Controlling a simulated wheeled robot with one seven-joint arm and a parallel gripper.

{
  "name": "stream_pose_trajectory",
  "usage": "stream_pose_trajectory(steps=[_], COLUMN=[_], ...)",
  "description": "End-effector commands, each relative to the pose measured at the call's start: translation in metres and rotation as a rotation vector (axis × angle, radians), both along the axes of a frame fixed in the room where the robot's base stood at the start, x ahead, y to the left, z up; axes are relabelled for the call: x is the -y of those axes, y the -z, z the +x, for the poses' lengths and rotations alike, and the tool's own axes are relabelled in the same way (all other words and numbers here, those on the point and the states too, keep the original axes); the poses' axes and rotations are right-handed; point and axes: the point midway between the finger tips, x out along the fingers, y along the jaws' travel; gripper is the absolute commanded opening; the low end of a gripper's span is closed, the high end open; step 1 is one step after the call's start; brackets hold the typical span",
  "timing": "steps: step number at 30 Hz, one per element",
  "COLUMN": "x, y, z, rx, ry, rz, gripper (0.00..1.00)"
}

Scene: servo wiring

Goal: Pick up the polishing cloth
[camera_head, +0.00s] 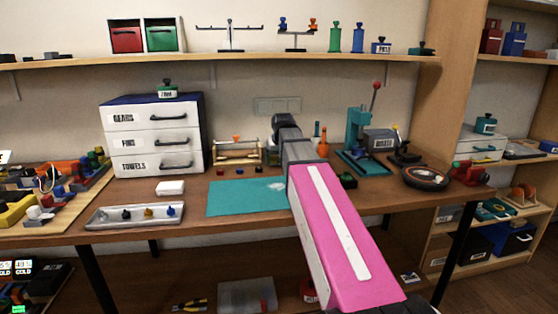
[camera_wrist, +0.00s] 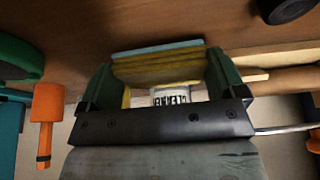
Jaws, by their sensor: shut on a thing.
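My gripper (camera_wrist: 160,68) shows in the wrist view, with a green finger on each side. It is shut on a layered yellow piece with a light blue edge (camera_wrist: 160,60), which looks like the folded polishing cloth. The cloth spans the gap between the fingers. A white label or container with dark lettering (camera_wrist: 171,96) shows just below the cloth in the wrist view; I cannot tell whether it belongs to it. In the head view my pink arm reaches over the workbench (camera_head: 240,224), and it hides the gripper and the cloth.
A teal mat (camera_head: 235,198) and a metal tray (camera_head: 105,220) with small parts lie on the bench. A drawer cabinet (camera_head: 187,138) stands at the back left, a teal press (camera_head: 357,130) at the right. An orange-handled tool (camera_wrist: 46,105) is close by in the wrist view.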

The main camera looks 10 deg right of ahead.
Motion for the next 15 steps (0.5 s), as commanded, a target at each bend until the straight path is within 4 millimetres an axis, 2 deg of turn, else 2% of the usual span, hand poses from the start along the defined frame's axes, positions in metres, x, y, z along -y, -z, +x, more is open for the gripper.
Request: stream_pose_trajectory(steps=[14,15], x=[0.0,0.0], y=[-0.063,-0.065], z=[0.0,-0.008], rx=[0.001,0.0], ry=[0.0,0.0], rz=[0.0,0.0], gripper=[0.63,0.63])
